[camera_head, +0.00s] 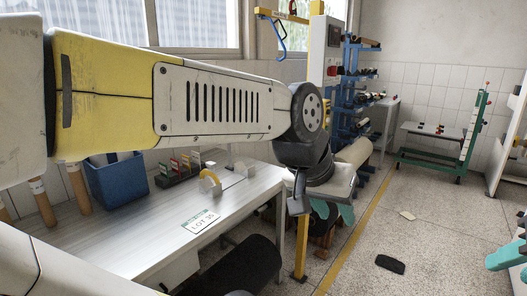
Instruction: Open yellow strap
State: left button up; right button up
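My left arm reaches across from the left, with my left gripper (298,205) at its dark end, hanging beyond the right end of the workbench. Only a small dark finger part shows, so I cannot tell whether it is open or shut; I see nothing held in it. I cannot make out a yellow strap for certain. A pale roll (354,152) lies behind my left wrist by the blue rack. A yellow post (301,245) stands below my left gripper.
The grey workbench (150,232) holds a blue bin (117,182), a small yellow-edged disc (210,182) and a "LOT 35" label (201,221). A dark pad (390,264) lies on the floor. A blue rack (345,95) and green-framed table (432,138) stand behind. The middle floor is mostly clear.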

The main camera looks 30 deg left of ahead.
aim_at(210, 172)
jog(key=i+u, duration=0.45)
jog(key=i+l+u, duration=0.2)
jog(key=i+u, duration=0.2)
jog(key=i, duration=0.15)
jog(key=i+j+u, duration=0.1)
jog(key=i+u, duration=0.15)
jog(key=u, duration=0.25)
jog(key=i+u, duration=0.3)
jog(key=u, duration=0.2)
jog(key=i+l+u, duration=0.1)
jog(key=i+u, duration=0.15)
jog(key=u, duration=0.25)
jog(key=i+l+u, duration=0.2)
jog(key=u, duration=0.3)
jog(key=i, duration=0.05)
